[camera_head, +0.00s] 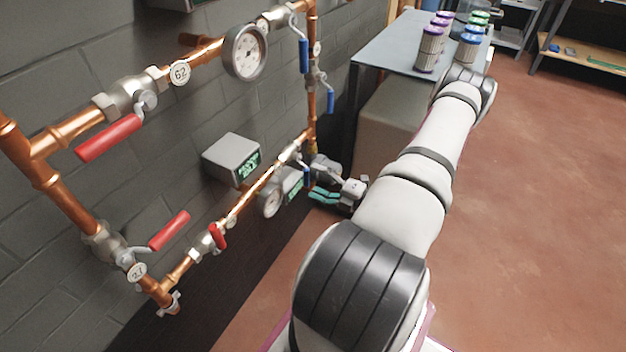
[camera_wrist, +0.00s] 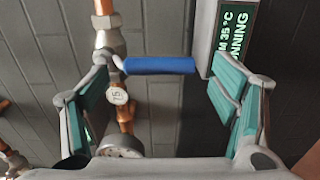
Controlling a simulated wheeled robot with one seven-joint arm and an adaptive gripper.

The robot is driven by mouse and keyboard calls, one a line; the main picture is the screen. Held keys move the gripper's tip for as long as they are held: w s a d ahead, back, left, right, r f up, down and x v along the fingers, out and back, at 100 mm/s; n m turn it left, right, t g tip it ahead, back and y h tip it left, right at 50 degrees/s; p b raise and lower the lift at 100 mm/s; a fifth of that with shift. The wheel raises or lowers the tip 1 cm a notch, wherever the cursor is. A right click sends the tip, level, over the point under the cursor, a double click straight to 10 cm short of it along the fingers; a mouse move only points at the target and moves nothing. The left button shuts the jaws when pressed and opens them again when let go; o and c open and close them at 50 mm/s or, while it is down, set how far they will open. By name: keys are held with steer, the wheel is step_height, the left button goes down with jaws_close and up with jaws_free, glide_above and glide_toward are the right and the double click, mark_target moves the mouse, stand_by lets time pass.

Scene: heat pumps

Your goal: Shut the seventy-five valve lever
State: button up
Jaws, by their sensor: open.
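The valve with the blue lever (camera_wrist: 160,65) shows in the wrist view. Its round white tag (camera_wrist: 117,96), lying sideways, seems to read 75. The lever points right, across the copper pipe (camera_wrist: 127,121), which runs up and down in that view. My gripper (camera_wrist: 165,92) is open, with one green-padded finger on each side of the lever and no visible contact. In the head view my gripper (camera_head: 320,193) is low by the wall piping, close beside a small blue lever (camera_head: 307,175); the valve body there is partly hidden.
A grey display box (camera_wrist: 207,35) is close to the right finger in the wrist view. A gauge (camera_head: 271,203), red levers (camera_head: 108,138) and other blue levers (camera_head: 304,57) line the pipes. A table (camera_head: 385,50) with canisters stands behind; the floor at right is clear.

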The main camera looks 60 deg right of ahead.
steer(key=s, duration=1)
steer(key=shift+s+d, duration=0.2)
steer(key=shift+d, duration=0.15)
